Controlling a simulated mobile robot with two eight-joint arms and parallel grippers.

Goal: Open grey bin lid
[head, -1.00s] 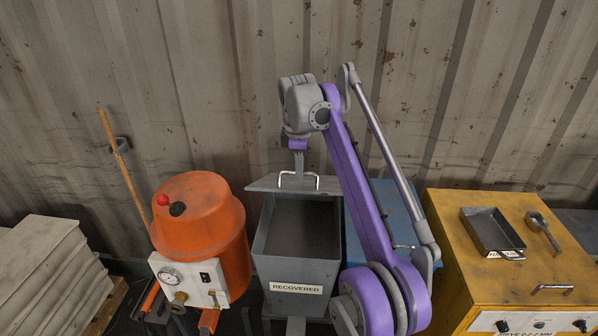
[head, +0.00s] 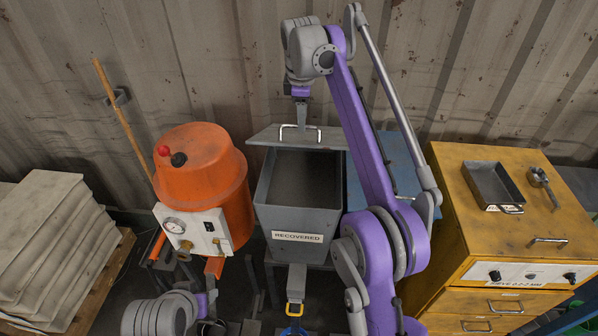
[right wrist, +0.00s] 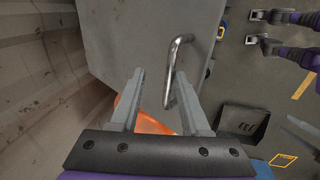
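The grey bin (head: 262,215), labelled RECOVERED, stands in the middle of the head view with its dark inside showing. Its grey lid (head: 333,136) is raised at the back of the opening, with a bent metal handle on it. The lid fills much of the right wrist view (right wrist: 130,35). My right gripper (head: 302,128) is at the handle. In the right wrist view, its fingers (right wrist: 162,85) are apart, and the handle (right wrist: 175,65) shows near the right finger; whether they touch is unclear. My left arm shows at the bottom left; its gripper's state is unclear.
An orange pot (head: 200,170) with a gauge stands left of the bin. A yellow cabinet (head: 455,200) with a grey tray (head: 493,184) on top stands to the right. The corrugated wall (head: 200,60) is close behind the bin.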

